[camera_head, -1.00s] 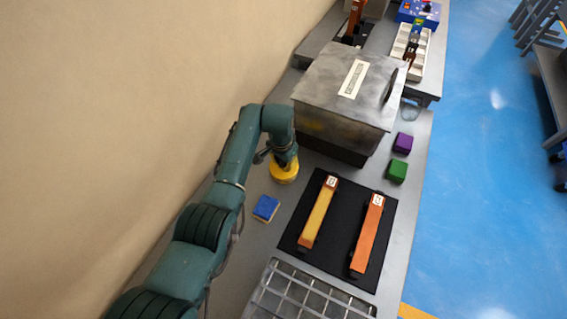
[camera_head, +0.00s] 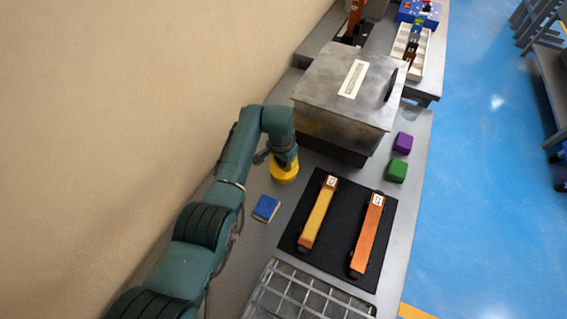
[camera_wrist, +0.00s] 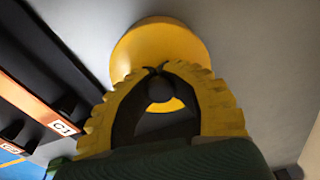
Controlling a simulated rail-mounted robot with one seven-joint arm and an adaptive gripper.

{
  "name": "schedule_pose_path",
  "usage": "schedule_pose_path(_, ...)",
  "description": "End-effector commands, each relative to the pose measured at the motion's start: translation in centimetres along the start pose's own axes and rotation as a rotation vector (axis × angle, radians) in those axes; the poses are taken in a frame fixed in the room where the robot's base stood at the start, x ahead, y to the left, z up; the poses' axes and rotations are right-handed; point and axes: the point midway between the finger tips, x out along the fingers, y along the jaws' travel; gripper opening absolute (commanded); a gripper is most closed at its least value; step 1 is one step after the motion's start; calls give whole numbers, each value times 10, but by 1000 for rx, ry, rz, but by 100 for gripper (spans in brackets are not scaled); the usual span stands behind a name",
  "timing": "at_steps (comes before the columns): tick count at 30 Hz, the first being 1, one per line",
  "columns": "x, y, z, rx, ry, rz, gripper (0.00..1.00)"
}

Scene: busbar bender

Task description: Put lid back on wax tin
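A round yellow piece (camera_head: 285,173), which looks like the wax tin or its lid, sits on the grey bench left of the big metal box. In the wrist view the yellow round piece (camera_wrist: 150,40) lies directly under my fingers, with a dark knob (camera_wrist: 160,92) near its middle. My gripper (camera_wrist: 160,70) has yellow ribbed fingers, and its dark tips are close together at the knob. It looks shut on the knob. The fingers hide much of the piece. I cannot tell lid and tin apart as two separate parts.
A blue sponge-like block (camera_head: 266,208) lies close by on the bench. A black mat (camera_head: 335,235) holds two orange bars. A metal box (camera_head: 345,95) stands behind; purple (camera_head: 402,143) and green (camera_head: 397,170) blocks lie right of it. A wire rack (camera_head: 305,295) is in front.

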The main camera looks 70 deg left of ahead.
Motion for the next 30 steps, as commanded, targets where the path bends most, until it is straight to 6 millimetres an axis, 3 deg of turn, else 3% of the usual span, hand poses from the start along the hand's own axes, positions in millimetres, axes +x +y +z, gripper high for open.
schedule_pose_path(7,3,1,2,0,-5,1,0)
schedule_pose_path(12,4,1,2,0,-6,2,35)
schedule_pose_path(14,4,1,3,0,-7,2,44)
schedule_pose_path(20,5,1,4,0,-10,3,42)
schedule_pose_path(24,6,2,4,0,-11,4,68)
schedule_pose_path(30,7,2,5,0,-13,4,71)
